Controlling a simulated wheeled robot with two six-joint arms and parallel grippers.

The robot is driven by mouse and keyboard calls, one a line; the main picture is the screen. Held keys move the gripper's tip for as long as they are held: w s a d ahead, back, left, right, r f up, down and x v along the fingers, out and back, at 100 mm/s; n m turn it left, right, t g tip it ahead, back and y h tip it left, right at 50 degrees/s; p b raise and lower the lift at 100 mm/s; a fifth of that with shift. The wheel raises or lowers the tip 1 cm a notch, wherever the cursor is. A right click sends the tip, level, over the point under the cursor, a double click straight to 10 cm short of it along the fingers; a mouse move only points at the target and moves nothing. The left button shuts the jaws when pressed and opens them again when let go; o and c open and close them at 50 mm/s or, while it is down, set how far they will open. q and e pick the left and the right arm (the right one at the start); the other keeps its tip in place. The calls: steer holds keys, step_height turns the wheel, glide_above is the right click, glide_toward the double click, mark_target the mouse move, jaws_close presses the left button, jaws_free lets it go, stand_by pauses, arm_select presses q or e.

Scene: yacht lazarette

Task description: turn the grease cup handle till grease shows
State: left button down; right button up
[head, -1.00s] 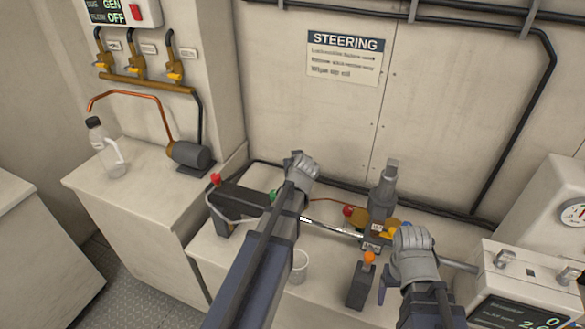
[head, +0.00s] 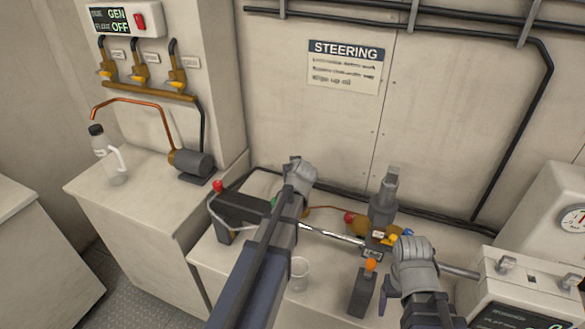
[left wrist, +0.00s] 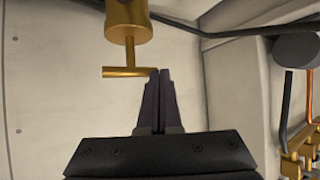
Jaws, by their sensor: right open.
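In the left wrist view the brass grease cup (left wrist: 127,22) shows at the top, with its T-handle (left wrist: 124,72) lying crosswise. My left gripper (left wrist: 160,72) has its two dark fingers together at the handle's right end. I cannot tell whether they touch it. In the head view my left arm reaches over the bench and hides its fingers; I cannot pick out the grease cup there. No grease can be made out. My right gripper (head: 383,303) is open over the bench's front right, partly hidden by its own wrist.
A clear cup (head: 299,273) stands on the bench beside my left arm. A lever block with an orange knob (head: 370,264) stands by my right gripper. A grey fitting with a silver rod (head: 335,236) is behind.

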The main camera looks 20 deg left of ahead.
arm_select(q)
steer(key=shift+w+d, duration=0.15)
steer(key=shift+w+d, duration=0.35)
steer(key=shift+d, duration=0.15)
steer(key=s+a+r+p, duration=0.3)
steer(key=s+r+p, duration=0.4)
steer(key=s, duration=0.4)
steer(key=shift+s+a+r+p, duration=0.2)
steer(key=shift+a+r+p, duration=0.2)
steer(key=shift+r, duration=0.05)
